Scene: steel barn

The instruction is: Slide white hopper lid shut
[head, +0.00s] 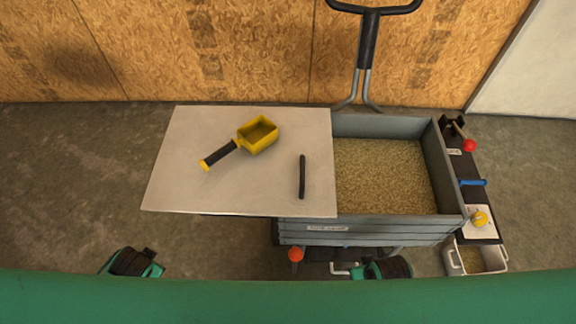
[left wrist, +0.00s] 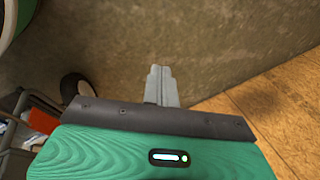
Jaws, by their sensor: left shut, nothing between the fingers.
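The white lid (head: 235,190) is a flat panel covering the left part of the grey hopper (head: 372,230) and overhanging to its left. The hopper's right part is open and shows grain (head: 385,175). A black bar handle (head: 302,177) stands on the lid near its right edge. A yellow scoop (head: 258,135) with a black grip lies on the lid. My left gripper (left wrist: 162,87) is shut and empty in the left wrist view, over bare floor, touching nothing. Parts of my arms show low in the head view. My right gripper's fingers are not visible.
A dark side shelf (head: 467,185) along the hopper's right holds a red ball (head: 470,145), a blue item (head: 473,183) and a yellow knob (head: 480,219). A white bin (head: 478,258) sits below. A black-handled frame (head: 368,45) rises behind. Floor to the left is clear.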

